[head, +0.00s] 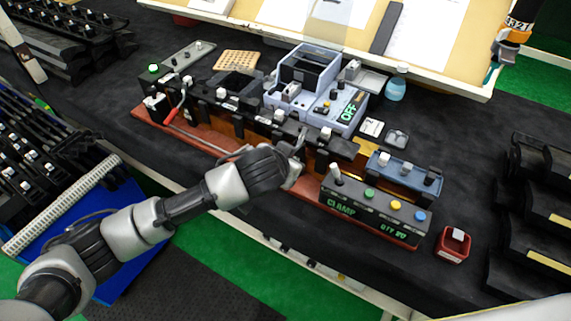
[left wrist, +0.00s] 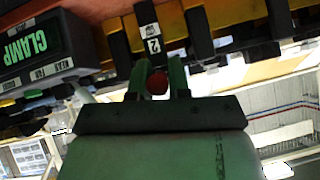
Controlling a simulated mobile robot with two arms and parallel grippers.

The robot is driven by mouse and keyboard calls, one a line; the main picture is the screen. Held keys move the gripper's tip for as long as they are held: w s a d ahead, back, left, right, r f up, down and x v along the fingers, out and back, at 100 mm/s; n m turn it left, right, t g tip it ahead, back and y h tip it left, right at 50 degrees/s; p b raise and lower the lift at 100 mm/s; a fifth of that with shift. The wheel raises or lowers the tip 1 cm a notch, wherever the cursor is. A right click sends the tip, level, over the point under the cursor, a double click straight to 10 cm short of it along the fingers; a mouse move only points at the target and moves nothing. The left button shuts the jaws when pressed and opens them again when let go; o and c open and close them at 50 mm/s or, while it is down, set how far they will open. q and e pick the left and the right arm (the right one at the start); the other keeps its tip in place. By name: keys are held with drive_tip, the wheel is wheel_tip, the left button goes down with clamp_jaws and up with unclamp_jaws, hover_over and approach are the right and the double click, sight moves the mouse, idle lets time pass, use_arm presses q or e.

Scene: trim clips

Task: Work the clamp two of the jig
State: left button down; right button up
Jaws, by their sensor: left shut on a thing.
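The jig is a long reddish-brown base (head: 205,146) with a row of black clamps and holders along it. My left gripper (head: 294,172) reaches in from the left to the front of the jig, near its middle right. In the left wrist view, its two fingers (left wrist: 161,82) are shut on a red round clamp handle end (left wrist: 157,83), just below a label marked 2 (left wrist: 153,45). The rest of that clamp is mostly hidden by the gripper. Another clamp with a red handle (head: 174,112) stands at the jig's left end. My right gripper is not in view.
A control box (head: 375,208) reading CLAMP, with coloured buttons, sits right of my left gripper; its display also shows in the left wrist view (left wrist: 26,46). A blue-grey machine (head: 305,75) reading OFF stands behind the jig. A red bin (head: 453,245) and black racks (head: 540,200) are at right.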

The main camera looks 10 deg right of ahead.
use_arm(q)
drive_tip(key=shift+w+d+f+t+h+b, duration=0.1)
drive_tip(key=shift+f+t+h+b, duration=0.8)
drive_tip(key=shift+b, duration=0.95)
drive_tip(key=shift+w+f+t+h+b, duration=0.1)
drive_tip(key=shift+f+t+h+b, duration=0.35)
drive_tip(key=shift+t+b, duration=1.05)
drive_tip(key=shift+g+b, duration=0.3)
drive_tip(key=shift+b, duration=0.05)
drive_tip(key=c, duration=1.1)
unclamp_jaws()
drive_tip(key=shift+s, duration=0.1)
drive_tip(key=v, duration=1)
drive_tip(key=shift+s+r+b, duration=0.1)
drive_tip(key=shift+s+b, duration=0.2)
